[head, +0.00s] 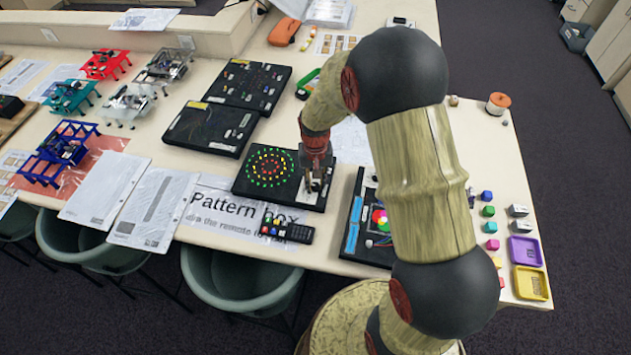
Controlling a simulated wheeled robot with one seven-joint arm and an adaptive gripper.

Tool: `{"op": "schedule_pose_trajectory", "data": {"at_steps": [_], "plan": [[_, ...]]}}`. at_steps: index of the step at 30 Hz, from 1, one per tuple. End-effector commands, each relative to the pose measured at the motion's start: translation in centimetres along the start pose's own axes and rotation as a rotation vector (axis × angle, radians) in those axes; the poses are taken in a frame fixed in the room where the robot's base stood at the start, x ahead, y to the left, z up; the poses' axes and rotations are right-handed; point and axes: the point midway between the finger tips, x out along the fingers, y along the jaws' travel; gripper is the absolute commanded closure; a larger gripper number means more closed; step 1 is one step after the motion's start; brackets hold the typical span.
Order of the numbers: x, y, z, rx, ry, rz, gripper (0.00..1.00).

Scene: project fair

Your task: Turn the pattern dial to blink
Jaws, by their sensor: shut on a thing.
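The pattern box (240,187) is a flat black panel on the table with rings of lit red, yellow and green lights (270,167). My gripper (317,188) points down at the right part of this box, beside the light rings. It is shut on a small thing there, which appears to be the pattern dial. The fingers and wrist hide most of the dial, so its pointer and any setting labels cannot be read. A printed "Pattern Box" sheet (215,222) lies in front of the box.
Other dark panels (246,85) stand behind the box. Another board (352,232) with coloured parts sits close on the right, near my arm. Small cubes and trays (530,284) lie further right.

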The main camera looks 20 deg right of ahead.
Motion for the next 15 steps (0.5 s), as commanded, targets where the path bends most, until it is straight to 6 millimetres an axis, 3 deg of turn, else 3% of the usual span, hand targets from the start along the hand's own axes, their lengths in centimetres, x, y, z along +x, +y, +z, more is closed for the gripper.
{"op": "schedule_pose_trajectory", "data": {"at_steps": [15], "plan": [[0.01, -0.03, 0.00, 0.239, 0.000, 0.000, 1.00]]}}
